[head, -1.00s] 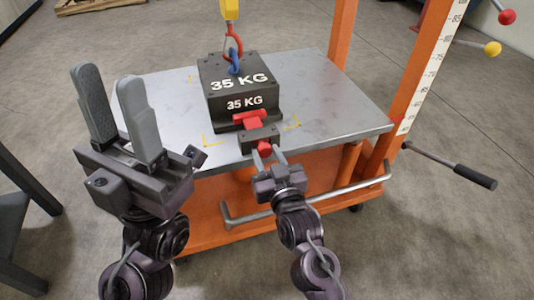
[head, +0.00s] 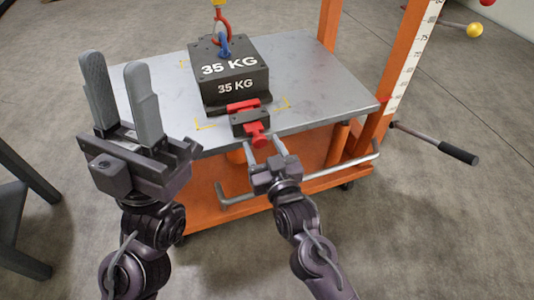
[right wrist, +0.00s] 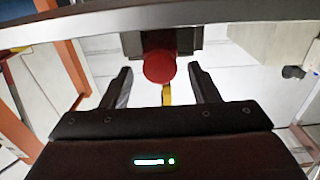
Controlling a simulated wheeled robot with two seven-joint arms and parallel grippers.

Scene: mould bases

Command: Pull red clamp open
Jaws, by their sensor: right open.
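The red clamp is on a dark block (head: 248,123) at the front edge of the metal table, before the 35 KG weight (head: 238,85). Its red jaw (head: 243,106) lies by the weight's lower front edge, and its red rod and round knob (head: 259,138) stick out toward me. My right gripper (head: 263,142) is open, with its fingertips on either side of the knob. The right wrist view shows the knob (right wrist: 160,68) between the spread fingers (right wrist: 160,75), with gaps on both sides. My left gripper (head: 114,62) is open, empty and pointing up.
A hook (head: 222,38) hangs at the weight's ring. The orange frame (head: 398,65) and a lever (head: 448,150) stand at the right. The tabletop (head: 325,85) is clear right of the weight.

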